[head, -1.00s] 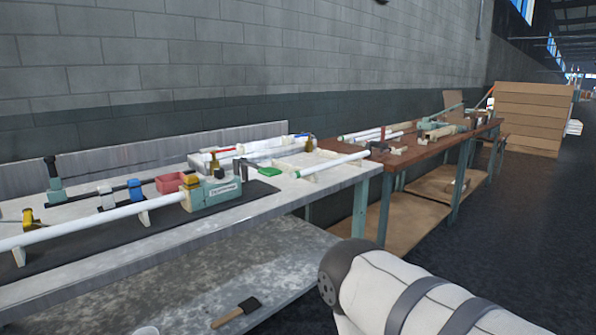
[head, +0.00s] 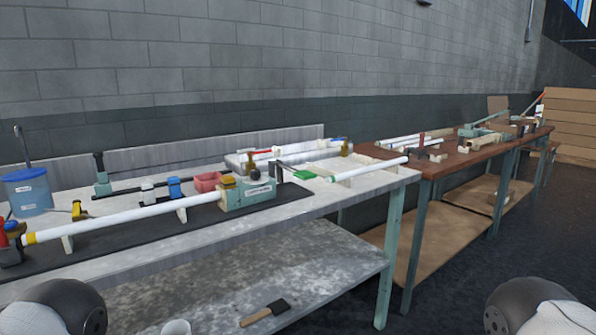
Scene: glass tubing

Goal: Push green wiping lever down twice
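A small bright green piece (head: 298,176), which looks like the green lever, sits near the right part of the pale grey table (head: 360,188). It is small in view, and its exact tilt is hard to tell. It is beside a teal block device (head: 247,197) with a yellow top. A long white tube (head: 130,216) runs from this device to the left. Neither of my grippers is in view. Only rounded parts of my arms show at the bottom left and bottom right corners, well in front of the table.
A brown table (head: 455,152) adjoins at right. Open dark floor lies at the right.

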